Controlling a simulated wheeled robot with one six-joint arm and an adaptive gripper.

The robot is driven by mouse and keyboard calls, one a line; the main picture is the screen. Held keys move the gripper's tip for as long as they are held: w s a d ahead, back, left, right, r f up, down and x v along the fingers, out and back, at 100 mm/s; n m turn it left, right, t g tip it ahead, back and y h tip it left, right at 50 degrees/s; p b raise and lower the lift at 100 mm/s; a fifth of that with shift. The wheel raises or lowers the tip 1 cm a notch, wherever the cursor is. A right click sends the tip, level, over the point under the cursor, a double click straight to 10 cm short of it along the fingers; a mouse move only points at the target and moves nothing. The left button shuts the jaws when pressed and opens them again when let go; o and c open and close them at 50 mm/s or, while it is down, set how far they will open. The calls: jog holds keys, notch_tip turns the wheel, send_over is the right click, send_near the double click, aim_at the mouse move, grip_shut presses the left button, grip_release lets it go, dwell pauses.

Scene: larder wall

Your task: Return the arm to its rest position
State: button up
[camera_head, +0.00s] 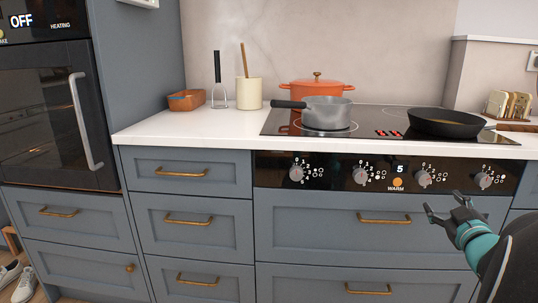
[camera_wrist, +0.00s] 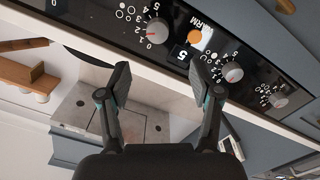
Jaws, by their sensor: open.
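My gripper (camera_head: 449,208) is in the lower right of the head view, in front of the drawers just below the stove's knob panel (camera_head: 330,172). Its two fingers are spread apart with nothing between them. In the wrist view my gripper (camera_wrist: 160,85) also shows open and empty, with the knob panel (camera_wrist: 175,55) beyond the fingers. The panel display reads 5, with an orange WARM light below it. The gripper looks apart from the knobs and the drawer handle (camera_head: 384,220).
A grey saucepan (camera_head: 327,114), an orange pot (camera_head: 316,87) and a black frying pan (camera_head: 446,122) stand on the hob. A utensil crock (camera_head: 249,93) and a small brown basket (camera_head: 187,100) stand on the white counter (camera_head: 190,128). An oven (camera_head: 45,120) is at left.

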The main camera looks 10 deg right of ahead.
jog(key=s+a+f+m+g+y, duration=0.1)
jog(key=s+a+f+g, duration=0.2)
jog(key=s+a, duration=0.3)
jog(key=s+a+f+m+g+y, duration=0.1)
jog(key=s+a, duration=0.5)
jog(key=a, duration=1)
jog(key=s+a+f+m+g+y, duration=0.1)
jog(key=s+a+f+g, duration=0.4)
jog(key=a, duration=0.6)
jog(key=s+g+y, duration=0.1)
jog(key=g, duration=0.1)
jog(key=shift+s+g+y, duration=0.15)
jog(key=shift+g+y, duration=0.15)
